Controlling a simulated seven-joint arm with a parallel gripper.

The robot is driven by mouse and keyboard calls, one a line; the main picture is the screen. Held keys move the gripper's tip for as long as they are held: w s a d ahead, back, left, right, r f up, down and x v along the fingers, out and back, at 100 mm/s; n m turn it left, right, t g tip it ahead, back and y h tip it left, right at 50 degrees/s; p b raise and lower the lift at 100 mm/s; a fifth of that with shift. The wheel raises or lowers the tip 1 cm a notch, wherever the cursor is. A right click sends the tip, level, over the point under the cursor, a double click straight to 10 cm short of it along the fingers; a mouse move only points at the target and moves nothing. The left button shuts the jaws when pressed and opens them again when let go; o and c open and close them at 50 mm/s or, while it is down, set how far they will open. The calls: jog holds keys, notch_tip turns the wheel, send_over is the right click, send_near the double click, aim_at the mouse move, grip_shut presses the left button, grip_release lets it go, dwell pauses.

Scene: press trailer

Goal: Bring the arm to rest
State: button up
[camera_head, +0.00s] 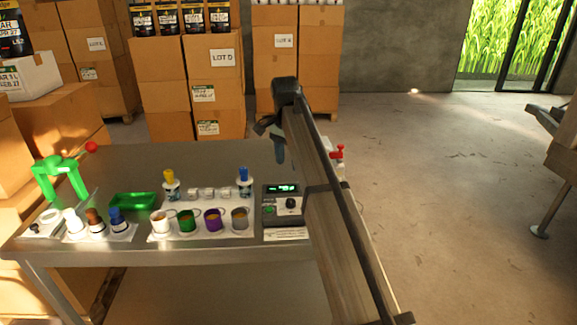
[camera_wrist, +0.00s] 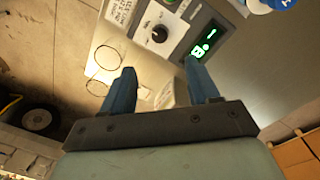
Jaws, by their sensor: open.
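My gripper (camera_head: 279,150) hangs from the end of my arm above the right part of the metal table (camera_head: 150,252). In the wrist view my gripper (camera_wrist: 163,92) shows two blue fingers spread apart with nothing between them. Below and beyond the fingers is a grey control box with a dark knob and a lit green display; this control box (camera_head: 285,205) stands on the table near its front edge. The gripper appears apart from the box and the table.
A row of cups (camera_head: 187,221), a green tray (camera_head: 133,201), a green press (camera_head: 60,178) with a red ball, and small bottles (camera_head: 170,186) stand on the table's left and middle. A red-handled valve (camera_head: 338,153) is partly behind my arm. Stacked boxes (camera_head: 180,75) stand behind.

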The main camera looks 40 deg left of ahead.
dwell(0.6)
jog(key=s+d+f+m+g+y, duration=0.15)
jog(key=d+f, duration=0.35)
jog(key=d, duration=0.5)
jog(key=s+d+f+g+y, duration=0.1)
jog(key=s+d+f+y, duration=0.3)
jog(key=d, duration=0.6)
jog(key=w+d+f+h, duration=0.1)
jog(key=d+f, duration=0.8)
jog(key=f, duration=0.3)
jog(key=d+f+g+h, duration=0.1)
jog(key=d+f, duration=0.8)
jog(key=f, duration=0.3)
jog(key=w+d+f+h, duration=0.1)
jog(key=d+f, duration=0.7)
jog(key=f, duration=0.4)
jog(key=s+d+f+g+h, duration=0.1)
jog(key=s+d+f+g, duration=0.1)
jog(key=s+d+f, duration=1.25)
jog(key=s+d, duration=0.1)
jog(key=s, duration=0.2)
jog(key=s+d+f+n+g, duration=0.1)
jog(key=s+d+f, duration=0.2)
jog(key=s+d, duration=0.1)
jog(key=s+d+f+n, duration=0.1)
jog(key=s+d+f, duration=0.2)
jog(key=s, duration=0.3)
jog(key=shift+s+d+h, duration=0.35)
jog(key=shift+d+h, duration=0.1)
jog(key=shift+d, duration=0.05)
